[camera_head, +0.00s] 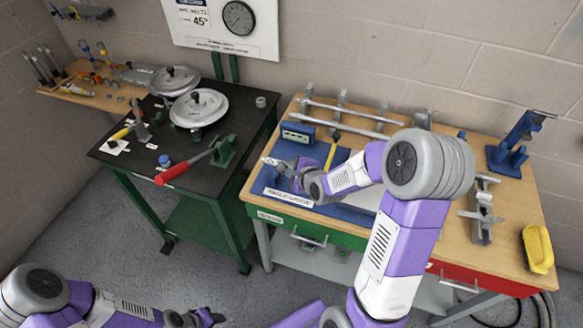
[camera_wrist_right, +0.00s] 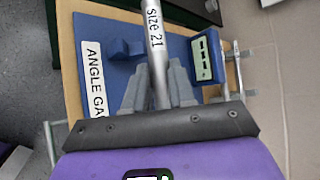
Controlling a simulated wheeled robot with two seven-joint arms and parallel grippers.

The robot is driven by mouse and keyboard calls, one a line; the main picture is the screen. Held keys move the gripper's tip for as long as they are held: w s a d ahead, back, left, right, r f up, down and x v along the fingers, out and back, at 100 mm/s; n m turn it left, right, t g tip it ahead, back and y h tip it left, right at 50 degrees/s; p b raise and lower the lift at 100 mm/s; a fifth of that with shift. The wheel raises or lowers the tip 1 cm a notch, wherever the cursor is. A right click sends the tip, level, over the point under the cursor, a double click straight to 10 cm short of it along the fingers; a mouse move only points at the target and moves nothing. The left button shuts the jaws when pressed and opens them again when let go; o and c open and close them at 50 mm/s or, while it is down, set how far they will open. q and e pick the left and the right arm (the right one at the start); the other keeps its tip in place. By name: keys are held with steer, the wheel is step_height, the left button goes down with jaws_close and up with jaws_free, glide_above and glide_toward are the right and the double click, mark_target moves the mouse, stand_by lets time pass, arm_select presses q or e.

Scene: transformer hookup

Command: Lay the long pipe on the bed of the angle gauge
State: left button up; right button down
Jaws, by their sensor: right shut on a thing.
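The angle gauge is a blue plate (camera_head: 358,214) on the right-hand workbench, with a white name label and a small display (camera_head: 297,133). It also shows in the right wrist view, with its blue plate (camera_wrist_right: 110,65) below and its display (camera_wrist_right: 204,58) at the right. My right gripper (camera_wrist_right: 160,82) is shut on a silver pipe (camera_wrist_right: 152,28) marked "size 21". In the head view the right gripper (camera_head: 285,168) is over the gauge's left part, and the pipe is mostly hidden. I cannot tell whether it touches the bed. My left gripper (camera_head: 197,318) is at the bottom edge, its jaws unclear.
Two long silver bars (camera_head: 345,113) lie along the back of the workbench. A blue stand (camera_head: 517,143), a grey metal fixture (camera_head: 482,210) and a yellow item (camera_head: 538,248) are at the right. The black table (camera_head: 115,155) at left carries round lids and a red-handled tool (camera_head: 185,166).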

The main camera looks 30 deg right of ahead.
steer(key=shift+f+b, duration=2.35)
steer(key=shift+f, duration=0.05)
steer(key=c, duration=0.9)
jaws_free()
steer(key=shift+o, duration=0.2)
steer(key=shift+s, duration=0.1)
steer(key=p+v, duration=0.1)
steer(key=v, duration=0.6)
steer(key=shift+s, duration=0.15)
steer(key=shift+r, duration=0.1)
